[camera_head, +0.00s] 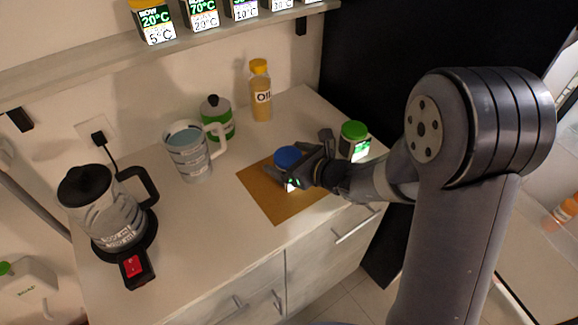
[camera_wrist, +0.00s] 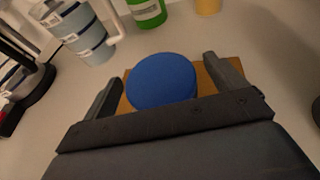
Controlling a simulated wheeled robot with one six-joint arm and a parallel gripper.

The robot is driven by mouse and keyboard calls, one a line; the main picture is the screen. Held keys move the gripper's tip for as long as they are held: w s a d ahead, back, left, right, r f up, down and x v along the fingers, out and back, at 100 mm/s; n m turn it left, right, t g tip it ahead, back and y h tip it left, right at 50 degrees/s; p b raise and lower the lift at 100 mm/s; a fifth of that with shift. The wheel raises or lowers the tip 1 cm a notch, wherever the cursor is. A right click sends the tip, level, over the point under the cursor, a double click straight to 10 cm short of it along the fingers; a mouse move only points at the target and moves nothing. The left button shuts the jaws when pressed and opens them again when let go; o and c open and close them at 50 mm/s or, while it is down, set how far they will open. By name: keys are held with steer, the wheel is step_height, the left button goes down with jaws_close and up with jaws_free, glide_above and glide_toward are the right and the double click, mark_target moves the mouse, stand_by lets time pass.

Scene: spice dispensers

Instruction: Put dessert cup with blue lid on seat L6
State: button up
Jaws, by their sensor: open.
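The dessert cup with blue lid (camera_head: 287,157) stands on a brown mat (camera_head: 258,190) on the counter. Its round blue lid also shows in the wrist view (camera_wrist: 161,80), between the fingers. My gripper (camera_head: 298,168) is open around the cup, one finger on each side; in the wrist view (camera_wrist: 160,88) gaps show between fingers and lid. The lower part of the cup is mostly hidden. I see no label reading L6 in either view.
A green-lidded jar (camera_head: 354,139) stands close to my gripper's right. A measuring jug (camera_head: 190,152), a green container (camera_head: 217,118) and an oil bottle (camera_head: 260,92) stand behind. A kettle (camera_head: 105,210) is at left. A shelf (camera_head: 90,68) of labelled dispensers hangs above. The front counter is clear.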

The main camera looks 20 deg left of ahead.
steer(key=shift+c, duration=0.3)
steer(key=c, duration=1.3)
steer(key=shift+o, duration=0.2)
